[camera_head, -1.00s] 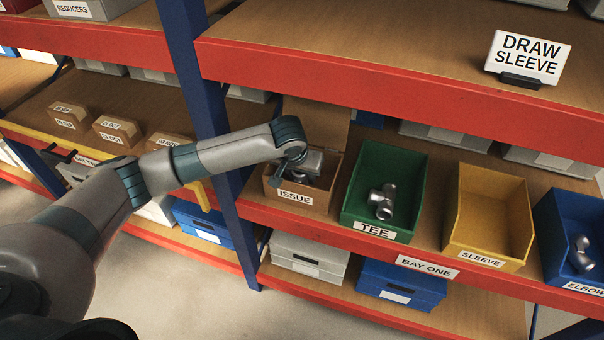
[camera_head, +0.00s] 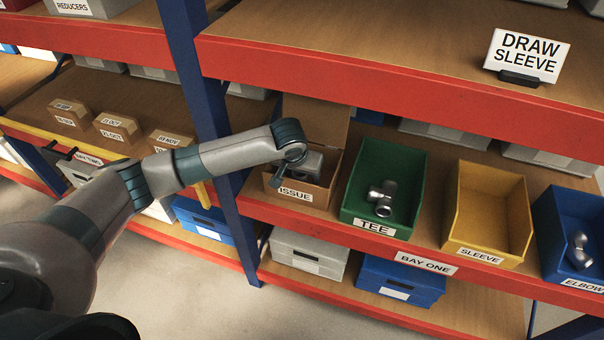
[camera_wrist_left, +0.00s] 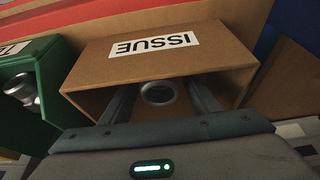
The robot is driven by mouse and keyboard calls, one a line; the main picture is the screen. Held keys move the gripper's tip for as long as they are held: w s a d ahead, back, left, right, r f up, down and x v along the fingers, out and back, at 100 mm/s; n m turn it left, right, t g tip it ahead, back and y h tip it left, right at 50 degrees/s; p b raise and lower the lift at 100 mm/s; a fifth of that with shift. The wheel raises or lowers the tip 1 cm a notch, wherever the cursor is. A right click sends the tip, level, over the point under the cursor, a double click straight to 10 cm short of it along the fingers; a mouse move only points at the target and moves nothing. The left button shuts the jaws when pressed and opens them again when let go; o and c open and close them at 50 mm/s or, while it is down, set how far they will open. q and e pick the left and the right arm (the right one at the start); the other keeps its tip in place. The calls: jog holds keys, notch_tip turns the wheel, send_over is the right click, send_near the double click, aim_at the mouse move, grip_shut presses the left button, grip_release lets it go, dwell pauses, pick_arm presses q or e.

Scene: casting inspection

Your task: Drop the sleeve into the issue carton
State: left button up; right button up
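The brown issue carton (camera_head: 318,196) stands on the shelf with its flap up. My left gripper (camera_head: 305,168) reaches down into its opening. In the left wrist view the carton (camera_wrist_left: 235,63) shows its ISSUE label upside down. There the two fingers of the left gripper (camera_wrist_left: 160,90) are spread inside the carton. The sleeve, a grey metal ring (camera_wrist_left: 142,96), shows end-on between them, with narrow gaps at its sides, so it looks free of the fingers. The head view hides the sleeve behind my wrist. My right gripper is not in view.
Right of the carton stand a green TEE bin (camera_head: 347,205) with a tee fitting (camera_head: 382,198), an empty yellow SLEEVE bin (camera_head: 459,235) and a blue ELBOW bin (camera_head: 545,235). A blue post (camera_head: 205,95) is close on the left. A DRAW SLEEVE sign (camera_head: 527,54) stands above.

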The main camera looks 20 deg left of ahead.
pick_arm(q)
jog(key=shift+r, duration=0.15)
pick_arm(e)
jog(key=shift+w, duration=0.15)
pick_arm(q)
jog(key=shift+r, duration=0.25)
jog(key=shift+b+v, duration=0.3)
jog(key=shift+v, duration=0.6)
jog(key=v, duration=0.5)
jog(key=shift+r, duration=0.3)
jog(key=shift+s+r, duration=0.1)
jog(key=shift+r, duration=0.15)
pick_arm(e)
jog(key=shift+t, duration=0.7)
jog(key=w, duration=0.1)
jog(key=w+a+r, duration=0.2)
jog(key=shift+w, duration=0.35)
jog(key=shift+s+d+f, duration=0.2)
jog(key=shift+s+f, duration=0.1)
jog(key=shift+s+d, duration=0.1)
